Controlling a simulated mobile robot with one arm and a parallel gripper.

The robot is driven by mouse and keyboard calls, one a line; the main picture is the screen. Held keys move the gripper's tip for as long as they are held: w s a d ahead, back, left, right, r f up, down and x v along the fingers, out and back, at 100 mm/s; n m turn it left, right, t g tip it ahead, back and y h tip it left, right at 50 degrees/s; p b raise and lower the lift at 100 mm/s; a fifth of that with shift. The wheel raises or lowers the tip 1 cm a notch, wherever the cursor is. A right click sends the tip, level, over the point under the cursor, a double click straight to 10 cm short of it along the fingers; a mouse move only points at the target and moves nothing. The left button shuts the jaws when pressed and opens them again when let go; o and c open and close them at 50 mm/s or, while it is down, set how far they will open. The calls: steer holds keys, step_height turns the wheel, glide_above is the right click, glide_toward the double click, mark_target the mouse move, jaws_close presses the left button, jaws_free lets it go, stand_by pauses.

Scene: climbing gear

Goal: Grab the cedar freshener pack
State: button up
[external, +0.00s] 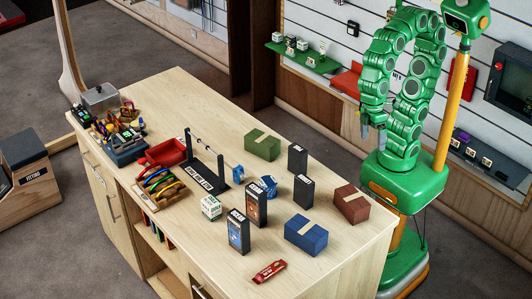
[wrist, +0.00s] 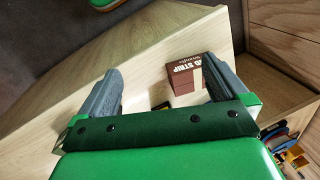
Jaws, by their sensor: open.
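I cannot tell for certain which item is the cedar freshener pack, because the small labels are unreadable. Candidates are upright dark packs on the table: one with an orange-brown picture (external: 256,205), one with a blue picture (external: 238,232), and two mostly black ones, the rear one (external: 297,160) and the front one (external: 303,191). My gripper (external: 373,134) hangs beyond the table's right side, apart from all of them. In the wrist view my gripper (wrist: 163,70) is open and empty, with a brown box (wrist: 184,76), partly lettered "STRIP", visible beyond the fingers.
Near the packs stand a green box (external: 262,144), a blue box (external: 306,235), a red-brown box (external: 351,204) and a white-green carton (external: 211,207). A red wrapper (external: 269,271) lies at the front. A black stand (external: 207,178) and red tray (external: 164,153) are farther left.

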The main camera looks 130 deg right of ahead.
mark_target(252, 202)
steer(key=w+a+r+m+t+y, duration=0.2)
steer(key=w+m+t, duration=0.2)
steer(key=w+m, duration=0.65)
steer(key=w+a+r+m+t+y, duration=0.15)
steer(key=w+m+t, duration=0.3)
steer(key=w, duration=1.05)
steer(key=w+d+f+m+t+h, duration=0.2)
steer(key=w+d+m+t+h, duration=0.2)
steer(key=w+d+m, duration=0.95)
steer(key=shift+w+d+f+m+h, duration=0.25)
steer(key=shift+f+m, duration=0.35)
steer(key=shift+f, duration=1.1)
steer(key=shift+w+d+f+m+h, duration=0.15)
steer(key=shift+d+f+m, duration=0.4)
steer(key=shift+f, duration=1.1)
steer(key=shift+w+d+f+m+h, duration=0.2)
steer(key=shift+f+m, duration=0.5)
steer(key=shift+f, duration=1)
steer(key=shift+f+x, duration=0.25)
steer(key=shift+x, duration=1.95)
steer(key=shift+w+a+f, duration=0.1)
steer(key=shift+w+f, duration=0.05)
steer(key=shift+w, duration=0.2)
